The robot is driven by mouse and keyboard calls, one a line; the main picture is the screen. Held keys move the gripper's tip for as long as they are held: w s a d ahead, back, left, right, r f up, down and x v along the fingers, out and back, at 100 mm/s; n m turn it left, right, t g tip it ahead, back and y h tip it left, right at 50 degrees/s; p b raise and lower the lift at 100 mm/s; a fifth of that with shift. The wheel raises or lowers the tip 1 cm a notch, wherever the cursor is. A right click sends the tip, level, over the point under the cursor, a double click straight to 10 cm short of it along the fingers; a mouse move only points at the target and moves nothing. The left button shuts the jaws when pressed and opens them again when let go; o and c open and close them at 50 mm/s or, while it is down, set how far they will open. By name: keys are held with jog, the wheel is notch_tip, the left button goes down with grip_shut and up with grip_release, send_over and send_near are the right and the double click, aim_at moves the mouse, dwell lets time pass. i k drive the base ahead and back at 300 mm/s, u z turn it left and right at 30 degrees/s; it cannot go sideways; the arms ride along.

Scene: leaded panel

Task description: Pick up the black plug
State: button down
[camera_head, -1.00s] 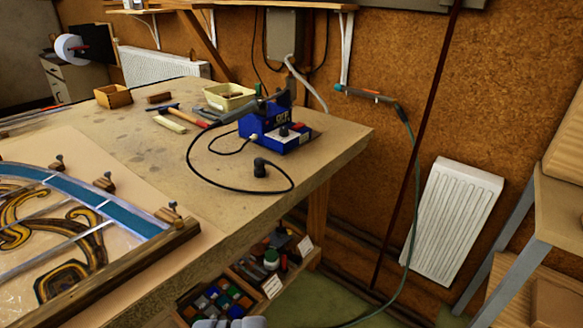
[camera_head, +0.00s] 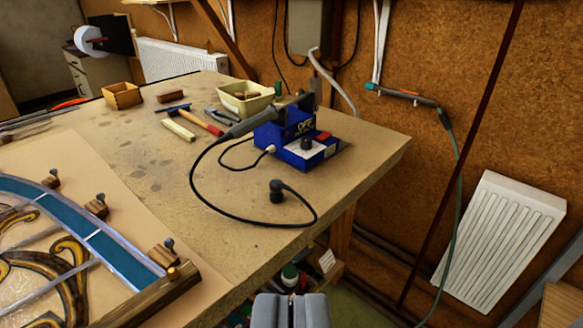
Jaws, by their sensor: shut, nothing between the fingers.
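The black plug (camera_head: 277,191) stands on the wooden bench top near its right front edge. A black cable (camera_head: 235,216) loops from it across the bench towards the blue soldering station (camera_head: 298,140). My gripper (camera_head: 291,297) shows at the bottom middle, its grey fingers together with nothing between them. It is below and in front of the plug in the picture, well apart from it, beyond the bench's front edge.
The leaded panel (camera_head: 103,241) in its wooden frame lies at the left of the bench (camera_head: 140,150). A hammer (camera_head: 197,123), a cream tray (camera_head: 245,104) and a small wooden box (camera_head: 121,95) lie farther back. A green cable hangs at right by a white radiator (camera_head: 500,240).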

aim_at(276, 196)
jog(key=u, duration=0.1)
jog(key=i, duration=0.5)
jog(key=z, duration=1.2)
jog(key=k, duration=1.9)
jog(key=u, duration=0.75)
jog(key=i, duration=1)
jog(key=z, duration=0.1)
